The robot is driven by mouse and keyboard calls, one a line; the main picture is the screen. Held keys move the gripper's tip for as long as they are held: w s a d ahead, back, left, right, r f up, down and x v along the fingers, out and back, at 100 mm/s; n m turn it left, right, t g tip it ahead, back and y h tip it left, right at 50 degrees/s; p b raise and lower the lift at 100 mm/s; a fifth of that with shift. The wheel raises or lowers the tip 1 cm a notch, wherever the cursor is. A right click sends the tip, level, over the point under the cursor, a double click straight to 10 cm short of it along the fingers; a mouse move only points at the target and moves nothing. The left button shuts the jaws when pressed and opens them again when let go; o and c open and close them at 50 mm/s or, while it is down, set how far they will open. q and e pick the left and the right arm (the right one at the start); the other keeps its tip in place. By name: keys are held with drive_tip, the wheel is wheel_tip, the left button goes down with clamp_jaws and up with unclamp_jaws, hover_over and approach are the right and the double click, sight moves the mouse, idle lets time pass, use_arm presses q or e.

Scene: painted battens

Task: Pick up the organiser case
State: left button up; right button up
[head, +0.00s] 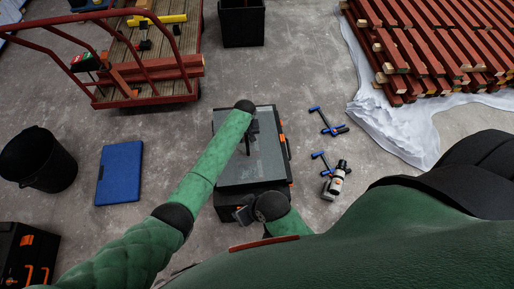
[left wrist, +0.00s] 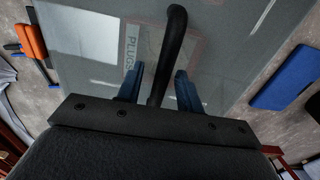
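The organiser case (head: 265,168) lies flat in the middle of the head view, with a grey see-through lid, dark sides and orange latches. Its lid fills much of the left wrist view (left wrist: 240,45), with a label reading "PLUGS". My left gripper (head: 250,138) is over the lid. In the left wrist view its two blue fingers (left wrist: 160,90) are apart, with the black handle (left wrist: 175,40) between them and gaps on both sides. What seems to be my right gripper (head: 241,212) is near the case's front edge; its fingers are unclear.
A blue case (head: 119,172) and black bucket (head: 38,160) stand left. Blue-handled tools (head: 325,121) and a bottle (head: 338,177) lie right. A red cart (head: 150,75), black bin (head: 242,22) and stacked red battens (head: 440,50) are behind.

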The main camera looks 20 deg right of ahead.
use_arm(q)
drive_tip(key=shift+f, duration=0.2)
idle(0.4)
clamp_jaws()
idle(1.1)
idle(0.3)
